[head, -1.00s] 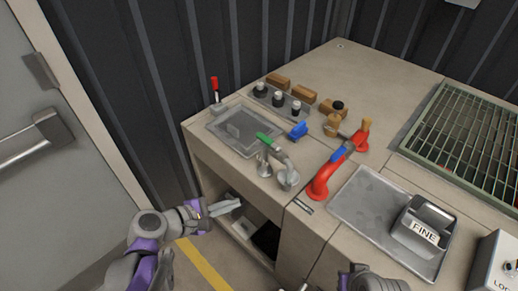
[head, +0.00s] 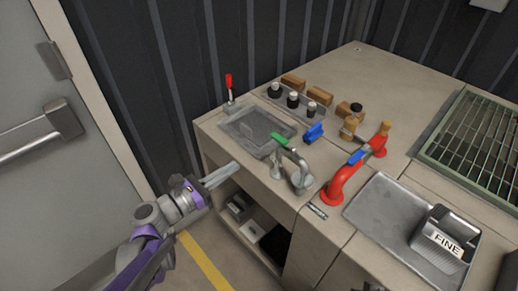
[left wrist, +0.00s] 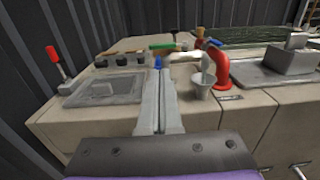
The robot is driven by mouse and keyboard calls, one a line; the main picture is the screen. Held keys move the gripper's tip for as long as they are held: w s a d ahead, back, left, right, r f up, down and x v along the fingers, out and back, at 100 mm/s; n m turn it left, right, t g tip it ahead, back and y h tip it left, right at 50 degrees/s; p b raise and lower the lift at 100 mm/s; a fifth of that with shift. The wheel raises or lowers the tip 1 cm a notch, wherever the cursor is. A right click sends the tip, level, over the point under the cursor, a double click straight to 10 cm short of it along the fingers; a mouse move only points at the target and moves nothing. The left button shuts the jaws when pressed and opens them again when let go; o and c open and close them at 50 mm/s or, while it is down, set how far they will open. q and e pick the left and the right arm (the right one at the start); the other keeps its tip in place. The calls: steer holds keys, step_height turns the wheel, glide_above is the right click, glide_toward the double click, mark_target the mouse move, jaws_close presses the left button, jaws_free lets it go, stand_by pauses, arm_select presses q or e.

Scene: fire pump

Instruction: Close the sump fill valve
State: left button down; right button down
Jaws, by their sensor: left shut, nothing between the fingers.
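No label reading sump fill valve is legible. A green lever handle (head: 280,139) sits on a bent grey pipe (head: 299,175) at the counter's front, beside a recessed grey basin (head: 245,133). The green handle also shows in the left wrist view (left wrist: 162,47). Other handles are a blue one (head: 314,132) behind it, a blue one (head: 357,157) on a red pipe (head: 340,187), and a red-tipped lever (head: 229,84) at the back left. My left gripper (head: 237,166) is shut and empty at the counter's front edge, left of the grey pipe. My right gripper is not clearly visible.
A tray (head: 375,213) holding a bin marked FINE (head: 440,243) is at right. Black-topped knobs (head: 293,99) and brown blocks (head: 293,81) stand at the back. A green-framed grate (head: 475,140) is at far right. An open shelf (head: 258,225) lies below the counter, and a door (head: 60,170) at left.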

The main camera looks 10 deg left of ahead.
mark_target(275, 139)
arm_select(q)
steer(key=x, duration=1.4)
steer(key=shift+s, duration=0.1)
steer(key=shift+d+h, duration=0.1)
steer(key=shift+h, duration=0.2)
